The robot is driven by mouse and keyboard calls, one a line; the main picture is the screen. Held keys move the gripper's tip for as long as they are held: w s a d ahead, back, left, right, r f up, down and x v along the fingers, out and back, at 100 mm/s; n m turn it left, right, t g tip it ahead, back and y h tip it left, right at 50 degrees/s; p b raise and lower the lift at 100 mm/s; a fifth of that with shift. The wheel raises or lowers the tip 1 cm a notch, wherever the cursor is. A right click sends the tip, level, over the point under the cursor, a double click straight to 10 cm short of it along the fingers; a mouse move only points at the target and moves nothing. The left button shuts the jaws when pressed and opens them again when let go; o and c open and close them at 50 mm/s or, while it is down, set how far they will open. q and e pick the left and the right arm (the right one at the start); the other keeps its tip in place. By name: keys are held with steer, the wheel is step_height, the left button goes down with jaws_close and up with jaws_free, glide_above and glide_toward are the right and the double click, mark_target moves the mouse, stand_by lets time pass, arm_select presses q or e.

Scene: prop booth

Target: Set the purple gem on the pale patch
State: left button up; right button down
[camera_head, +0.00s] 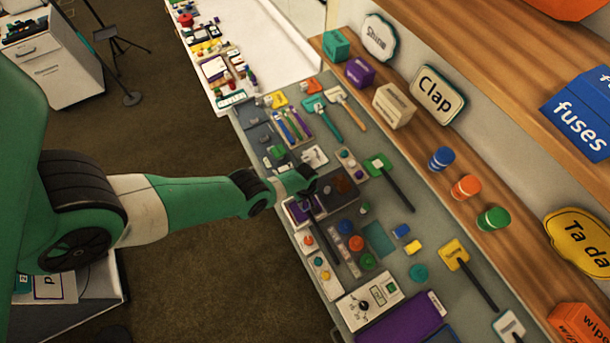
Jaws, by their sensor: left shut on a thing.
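My left gripper (309,186) reaches in from the left over the grey counter. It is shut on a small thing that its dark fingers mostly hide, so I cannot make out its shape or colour. A purple-lined tray (298,211) with a light edge lies just below the fingers. I cannot pick out the purple gem for certain. A flat, muted teal square (380,240) lies bare on the counter, to the right of and nearer than the gripper; I cannot tell if it is the pale patch. My right gripper is not in view.
A dark brown tray (340,186) and a dark-handled tool (330,234) lie close to the gripper. A wooden shelf (425,150) with signs and coloured cans borders the counter on the right.

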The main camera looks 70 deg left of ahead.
arm_select(q)
steer(key=shift+f+b, duration=0.45)
stand_by(0.7)
steer(key=o, duration=1.1)
steer(key=shift+c, duration=0.2)
steer(key=shift+o, duration=0.2)
steer(key=shift+o, duration=0.6)
